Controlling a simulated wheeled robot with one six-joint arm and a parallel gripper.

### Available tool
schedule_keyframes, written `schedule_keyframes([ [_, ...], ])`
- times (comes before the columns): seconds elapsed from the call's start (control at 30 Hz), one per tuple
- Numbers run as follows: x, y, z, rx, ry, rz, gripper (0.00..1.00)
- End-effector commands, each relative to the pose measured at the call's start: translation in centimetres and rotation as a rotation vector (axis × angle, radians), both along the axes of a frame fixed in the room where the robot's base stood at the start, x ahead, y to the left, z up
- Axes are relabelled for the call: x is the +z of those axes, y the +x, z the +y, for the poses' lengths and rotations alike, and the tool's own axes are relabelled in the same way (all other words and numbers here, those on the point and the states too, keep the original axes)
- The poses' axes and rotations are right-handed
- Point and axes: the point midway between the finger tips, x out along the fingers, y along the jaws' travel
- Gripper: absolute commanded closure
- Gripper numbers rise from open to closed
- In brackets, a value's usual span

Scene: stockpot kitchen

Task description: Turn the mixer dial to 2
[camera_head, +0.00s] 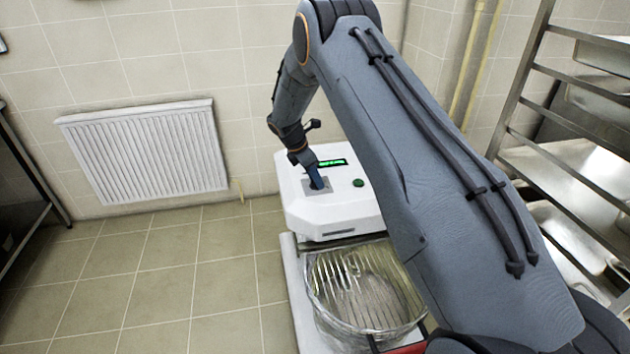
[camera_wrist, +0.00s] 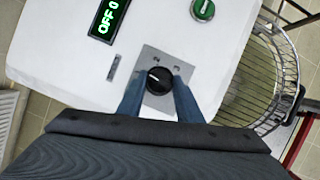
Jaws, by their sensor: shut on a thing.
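The mixer (camera_head: 335,213) is a white machine with a wire-guarded bowl (camera_head: 365,285) below its head. Its dial (camera_wrist: 159,80) is a black round knob with a white mark, on a grey square plate (camera_wrist: 150,57) in the wrist view. The mark points to the left. In the head view my gripper (camera_head: 317,182) reaches down onto the plate and hides the dial.
A green round button (camera_wrist: 203,10) sits on the mixer's top near the dial; it also shows in the head view (camera_head: 358,183). A white radiator (camera_head: 150,152) is on the tiled wall at left. A metal rack (camera_head: 560,150) stands at right. The floor at left is clear.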

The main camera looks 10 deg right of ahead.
Motion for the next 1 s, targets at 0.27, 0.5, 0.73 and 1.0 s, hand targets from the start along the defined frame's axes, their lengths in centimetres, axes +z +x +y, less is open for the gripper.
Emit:
schedule_keyframes([
  [0.27, -0.44, 0.43, 0.11, -0.232, 0.001, -0.001, 0.90],
  [0.5, -0.45, 0.56, 0.09, -0.462, 0.001, 0.000, 0.90],
  [0.73, -0.35, 0.67, -0.01, -0.660, 0.001, 0.000, 0.90],
  [1.0, -0.21, 0.71, -0.06, -0.829, 0.001, 0.000, 0.90],
])
